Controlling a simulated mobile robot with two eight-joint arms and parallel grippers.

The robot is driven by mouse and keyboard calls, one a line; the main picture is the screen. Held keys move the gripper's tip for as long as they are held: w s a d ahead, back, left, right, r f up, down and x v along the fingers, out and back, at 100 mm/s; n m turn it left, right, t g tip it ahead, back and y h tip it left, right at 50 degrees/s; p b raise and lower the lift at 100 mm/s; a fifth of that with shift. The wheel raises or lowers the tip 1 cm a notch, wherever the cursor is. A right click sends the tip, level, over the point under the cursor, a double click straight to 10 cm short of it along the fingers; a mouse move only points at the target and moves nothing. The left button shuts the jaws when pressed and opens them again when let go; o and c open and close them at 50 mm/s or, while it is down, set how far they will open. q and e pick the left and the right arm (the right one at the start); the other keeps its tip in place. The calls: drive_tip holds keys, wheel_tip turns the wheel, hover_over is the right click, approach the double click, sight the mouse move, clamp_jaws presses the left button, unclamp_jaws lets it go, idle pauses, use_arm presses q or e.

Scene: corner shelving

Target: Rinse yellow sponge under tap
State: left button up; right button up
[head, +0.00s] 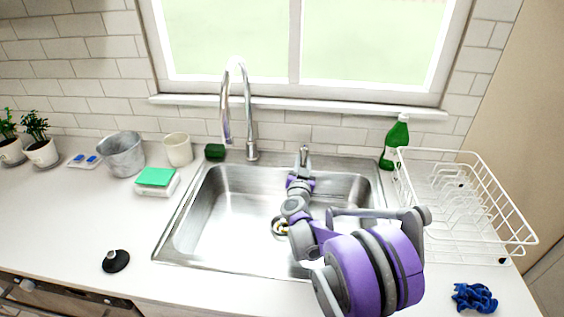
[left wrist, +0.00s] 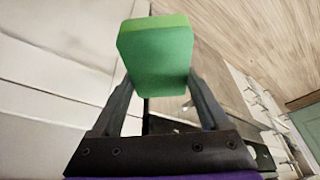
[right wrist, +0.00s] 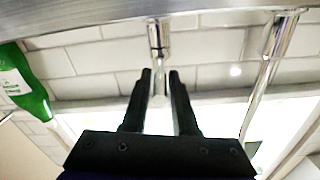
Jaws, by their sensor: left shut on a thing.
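A green sponge-like block (left wrist: 155,58) with a lighter yellow-green edge is held between the fingers of my left gripper (left wrist: 155,85) in the left wrist view. The left gripper is not in the head view. The chrome tap spout (head: 238,100) arches over the back left of the sink (head: 235,215). It also shows in the right wrist view (right wrist: 268,75). A chrome tap lever (right wrist: 158,38) stands at the sink's back edge. My right gripper (right wrist: 160,72) is open, its fingers apart near the lever; contact cannot be told. In the head view my right arm reaches over the sink.
A green bottle (head: 396,142) and white dish rack (head: 465,205) stand right of the sink. A blue scrubber (head: 474,298) lies in front. A green-topped block (head: 155,178), metal bucket (head: 121,155), cup (head: 178,150), dark green sponge (head: 215,151) and black stopper (head: 115,261) are left.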

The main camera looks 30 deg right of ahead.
clamp_jaws()
idle(1.1)
